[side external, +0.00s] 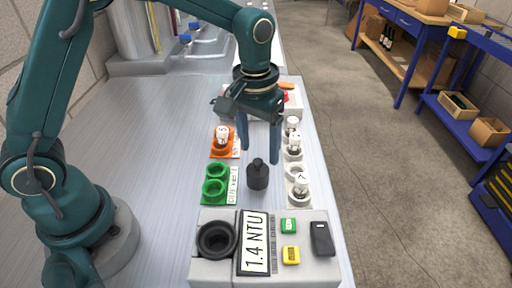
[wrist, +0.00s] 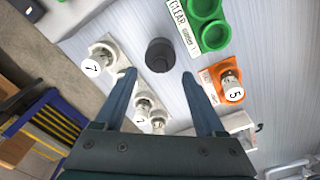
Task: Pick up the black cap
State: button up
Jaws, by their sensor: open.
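The black cap (side external: 257,175) stands upright on the bare grey bench, a dark cylinder with a narrower knob on top. In the wrist view the black cap (wrist: 160,54) shows from above, just beyond the fingertips. My gripper (side external: 261,160) is open and empty, pointing down, with its fingers at the cap's far side in the side external view. In the wrist view the fingers of my gripper (wrist: 159,75) are spread wider than the cap.
Green holders (side external: 215,180) stand left of the cap, and an orange holder (side external: 224,145) with a numbered vial is farther back. White holders with numbered vials (side external: 298,185) stand at the right. A grey meter reading 1.4 NTU (side external: 253,245) with a black round opening (side external: 216,240) is in front.

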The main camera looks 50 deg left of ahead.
aim_at(258, 161)
jog(key=shift+s+d+f+g, duration=0.1)
jog(key=shift+s+f+g, duration=0.05)
jog(key=shift+f, duration=0.4)
jog(key=shift+s+f+g, duration=0.15)
jog(key=shift+f, duration=2.65)
jog(key=c, duration=1.1)
